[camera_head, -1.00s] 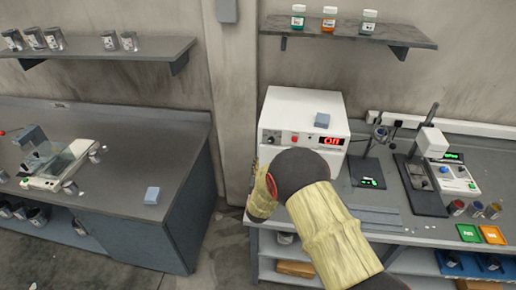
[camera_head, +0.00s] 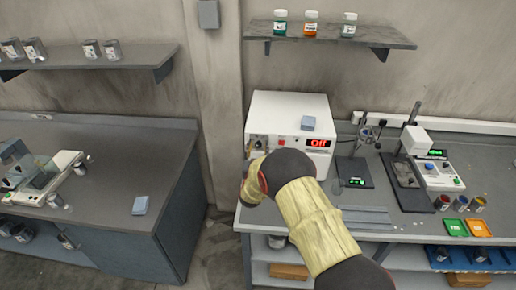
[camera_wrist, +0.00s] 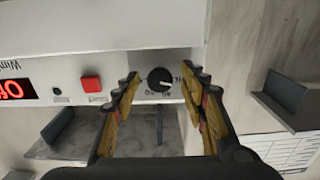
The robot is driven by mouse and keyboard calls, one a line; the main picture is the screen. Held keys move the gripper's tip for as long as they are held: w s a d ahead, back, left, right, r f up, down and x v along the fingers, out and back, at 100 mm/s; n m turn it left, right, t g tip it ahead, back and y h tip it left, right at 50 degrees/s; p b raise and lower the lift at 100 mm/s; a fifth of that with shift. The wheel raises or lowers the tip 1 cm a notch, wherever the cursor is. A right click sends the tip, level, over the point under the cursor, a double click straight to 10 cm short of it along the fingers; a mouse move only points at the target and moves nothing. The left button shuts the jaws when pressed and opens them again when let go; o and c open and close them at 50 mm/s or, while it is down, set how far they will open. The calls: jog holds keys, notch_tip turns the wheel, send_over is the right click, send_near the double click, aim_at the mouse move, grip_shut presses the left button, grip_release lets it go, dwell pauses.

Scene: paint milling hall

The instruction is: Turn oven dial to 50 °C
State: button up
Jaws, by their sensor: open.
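The oven (camera_head: 290,103) is a white box on the right bench, and its red display (camera_head: 318,143) reads "Off". In the wrist view the picture is upside down; the oven front (camera_wrist: 130,65) fills the upper left. Its round black dial (camera_wrist: 160,80) has printed marks around it, too small to read. My gripper (camera_wrist: 161,75) is open, its fingers on either side of the dial in the picture. Whether they touch it I cannot tell. In the head view my arm hides most of the gripper.
A red button (camera_wrist: 91,84) sits beside the dial on the panel. A blue-grey block (camera_head: 308,123) lies on the oven. Left of the oven is a gap, then another bench (camera_head: 110,140).

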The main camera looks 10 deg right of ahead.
jog(key=c, duration=0.3)
jog(key=c, duration=0.8)
grip_shut()
